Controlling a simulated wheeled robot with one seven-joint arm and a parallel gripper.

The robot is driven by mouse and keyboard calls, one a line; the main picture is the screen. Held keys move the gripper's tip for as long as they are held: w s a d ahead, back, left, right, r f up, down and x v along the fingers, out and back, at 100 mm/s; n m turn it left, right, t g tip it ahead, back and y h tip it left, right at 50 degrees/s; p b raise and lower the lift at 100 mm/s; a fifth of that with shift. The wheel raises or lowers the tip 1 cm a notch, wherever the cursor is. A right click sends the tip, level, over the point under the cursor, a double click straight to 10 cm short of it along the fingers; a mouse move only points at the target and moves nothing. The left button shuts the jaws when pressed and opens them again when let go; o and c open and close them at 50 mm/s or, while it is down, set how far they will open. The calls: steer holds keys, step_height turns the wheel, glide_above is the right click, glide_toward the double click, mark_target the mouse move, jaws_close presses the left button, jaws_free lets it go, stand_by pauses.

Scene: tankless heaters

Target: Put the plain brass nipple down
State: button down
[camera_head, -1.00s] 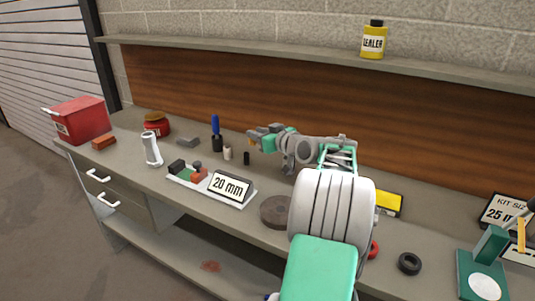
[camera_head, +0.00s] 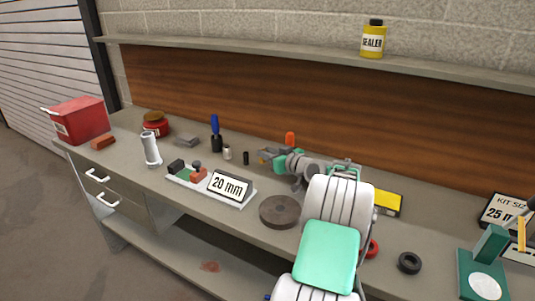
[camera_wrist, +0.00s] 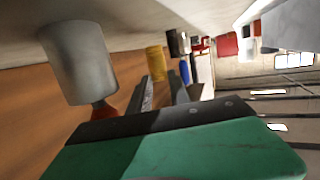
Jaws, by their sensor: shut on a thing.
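The plain brass nipple (camera_wrist: 155,62) shows in the wrist view as a short yellow-brown cylinder at the tips of my gripper's two dark fingers. My gripper (camera_head: 264,156) is shut on it, low over the back half of the bench (camera_head: 245,180), right of a small black cylinder (camera_head: 246,158). In the head view the nipple is too small to make out clearly. I cannot tell whether it touches the bench top.
A grey cylinder with an orange tip (camera_wrist: 80,62) stands close beside my gripper. A blue-handled tool (camera_head: 215,131) and a pale small cylinder (camera_head: 227,152) stand to the left. The 20 mm tray (camera_head: 240,201) and a brown disc (camera_head: 279,211) lie in front.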

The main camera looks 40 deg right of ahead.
steer(key=shift+f+b, duration=0.45)
steer(key=shift+r, duration=0.1)
steer(key=c, duration=1.2)
jaws_free()
